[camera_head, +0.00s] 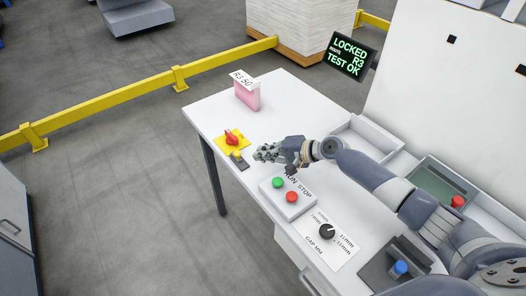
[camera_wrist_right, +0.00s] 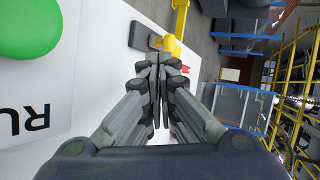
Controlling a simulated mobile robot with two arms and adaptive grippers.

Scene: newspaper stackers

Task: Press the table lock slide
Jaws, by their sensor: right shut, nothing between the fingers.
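The table lock slide, as far as I can tell, is the small dark grey base (camera_head: 241,162) with a yellow knob, beside the red rotary switch (camera_head: 232,138) on its yellow plate. In the right wrist view the grey slide base (camera_wrist_right: 143,37) lies just beyond the fingertips, its yellow part partly behind them. My right gripper (camera_head: 260,153) is shut and empty, reaching in over the white table just right of the slide; its fingers also show in the wrist view (camera_wrist_right: 160,65). Contact with the slide cannot be told. My left gripper is not in view.
A run/stop box with a green button (camera_head: 278,182) and a red button (camera_head: 292,197) lies below my right gripper. A pink stack (camera_head: 247,97) stands at the back. A display (camera_head: 350,57) reads "LOCKED", "R3", "TEST OK".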

